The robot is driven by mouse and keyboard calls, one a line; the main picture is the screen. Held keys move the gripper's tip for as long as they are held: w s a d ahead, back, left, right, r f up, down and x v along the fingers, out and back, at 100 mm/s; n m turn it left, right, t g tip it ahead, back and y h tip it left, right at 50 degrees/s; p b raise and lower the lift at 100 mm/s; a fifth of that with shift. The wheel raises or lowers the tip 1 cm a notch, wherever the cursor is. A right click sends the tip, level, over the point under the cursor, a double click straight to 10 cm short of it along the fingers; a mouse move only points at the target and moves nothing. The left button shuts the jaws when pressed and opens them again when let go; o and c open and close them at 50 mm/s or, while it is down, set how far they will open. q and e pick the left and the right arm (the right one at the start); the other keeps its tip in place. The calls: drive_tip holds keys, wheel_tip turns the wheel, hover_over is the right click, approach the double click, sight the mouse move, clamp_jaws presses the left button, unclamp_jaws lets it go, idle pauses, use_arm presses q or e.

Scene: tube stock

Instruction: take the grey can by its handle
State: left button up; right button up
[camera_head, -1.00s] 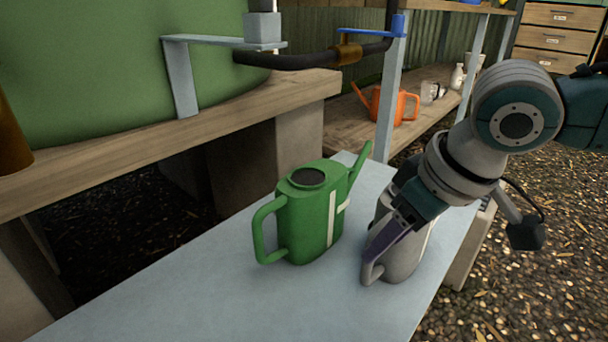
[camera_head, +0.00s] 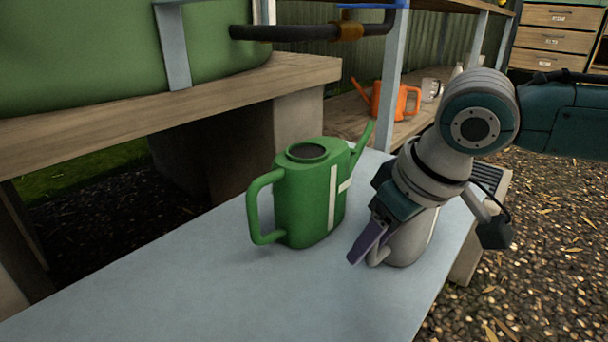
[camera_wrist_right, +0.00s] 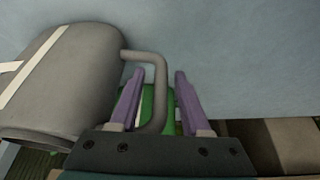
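The grey can (camera_head: 408,243) stands on the pale blue-grey bench top (camera_head: 230,290), partly hidden behind my right arm in the head view. In the right wrist view the grey can (camera_wrist_right: 75,85) is at the left, with its white stripe and its handle (camera_wrist_right: 158,85) pointing right. My right gripper (camera_head: 357,255) is at the handle side of the can. My left gripper is not in view.
A green watering can (camera_head: 312,200) stands just left of the grey can. A wooden shelf with an orange watering can (camera_head: 400,101) is behind. A green tank (camera_head: 90,50) sits on timber at the back left. The bench's front left is clear.

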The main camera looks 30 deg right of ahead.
clamp_jaws()
idle(1.2)
